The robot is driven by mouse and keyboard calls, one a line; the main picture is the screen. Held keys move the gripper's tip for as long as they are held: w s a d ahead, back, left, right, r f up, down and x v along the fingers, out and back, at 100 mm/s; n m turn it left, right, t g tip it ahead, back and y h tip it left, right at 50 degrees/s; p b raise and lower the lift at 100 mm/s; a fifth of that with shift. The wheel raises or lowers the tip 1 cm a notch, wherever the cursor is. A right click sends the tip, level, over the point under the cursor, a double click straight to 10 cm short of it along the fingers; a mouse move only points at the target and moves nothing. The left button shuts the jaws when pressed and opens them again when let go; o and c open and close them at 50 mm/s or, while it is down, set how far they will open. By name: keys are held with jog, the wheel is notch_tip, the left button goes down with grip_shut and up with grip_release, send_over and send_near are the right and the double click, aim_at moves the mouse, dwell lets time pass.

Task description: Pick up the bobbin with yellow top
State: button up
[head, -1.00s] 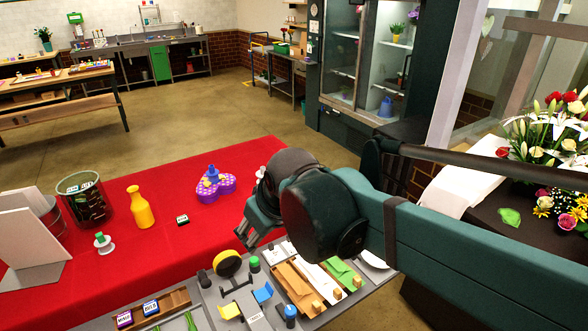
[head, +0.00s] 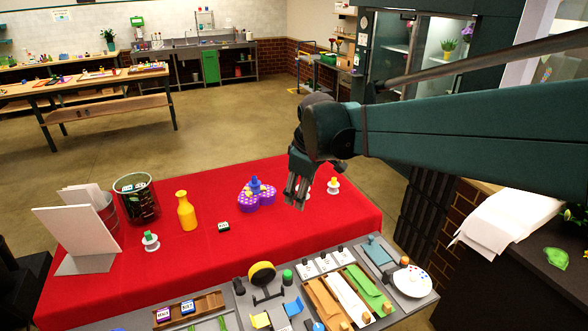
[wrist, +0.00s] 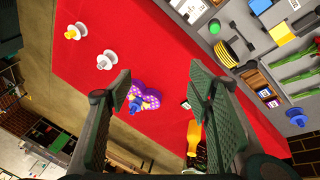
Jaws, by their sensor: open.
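The bobbin with yellow top (head: 333,187) stands upright on the red cloth, right of my gripper; it also shows at the upper left of the wrist view (wrist: 75,32). A second, pale-topped bobbin (wrist: 106,60) stands beside it; in the head view my gripper partly hides it. My gripper (head: 295,202) is open and empty, pointing down above the cloth. In the wrist view its fingers (wrist: 160,88) are spread wide, with both bobbins outside the gap, to the upper left.
A purple holder (head: 262,201) with a blue-topped piece stands left of the gripper. A yellow vase (head: 186,212), a green-topped bobbin (head: 150,241) and a dark bucket (head: 138,208) stand further left. A grey tool tray (head: 236,300) runs along the front. The cloth's right end is clear.

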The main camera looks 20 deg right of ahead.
jog(key=w+d+n+g+p, duration=0.1)
jog(key=w+d+n+p, duration=0.2)
jog(key=w+d, duration=0.4)
jog(key=n+g+p, duration=0.3)
jog(key=n+p, duration=0.4)
jog(key=n, duration=0.1)
send_over(334, 178)
jog(key=shift+y, duration=0.3)
jog(key=f, duration=1.4)
jog(key=shift+s+a+f, duration=0.1)
jog(key=shift+a+f, duration=0.1)
jog(key=shift+a, duration=0.1)
jog(key=shift+d+f+n, duration=0.25)
jog(key=shift+f+n, duration=0.05)
jog(key=shift+n, duration=0.1)
jog(key=shift+f+p, duration=0.3)
jog(key=shift+f, duration=1)
